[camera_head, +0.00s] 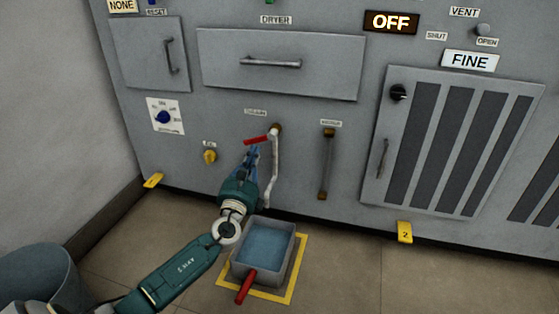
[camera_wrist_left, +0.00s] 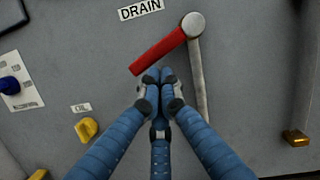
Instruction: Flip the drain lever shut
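The drain lever (camera_head: 257,139) is a short red handle on the grey panel, on a round pivot at the top of a pale pipe (camera_head: 274,172). It points left and slightly down from the pivot. In the left wrist view the lever (camera_wrist_left: 158,52) slants down-left under the DRAIN label (camera_wrist_left: 140,9). My left gripper (camera_head: 253,151) is just below the lever. In the wrist view its blue fingers (camera_wrist_left: 159,77) are drawn together at the tips, with nothing seen between them. Whether they touch the lever I cannot tell. My right gripper is not in view.
A grey tray of water (camera_head: 265,246) with a red handle (camera_head: 245,286) stands on the floor below the pipe, inside a yellow outline. A yellow knob (camera_head: 209,156) is left of the lever.

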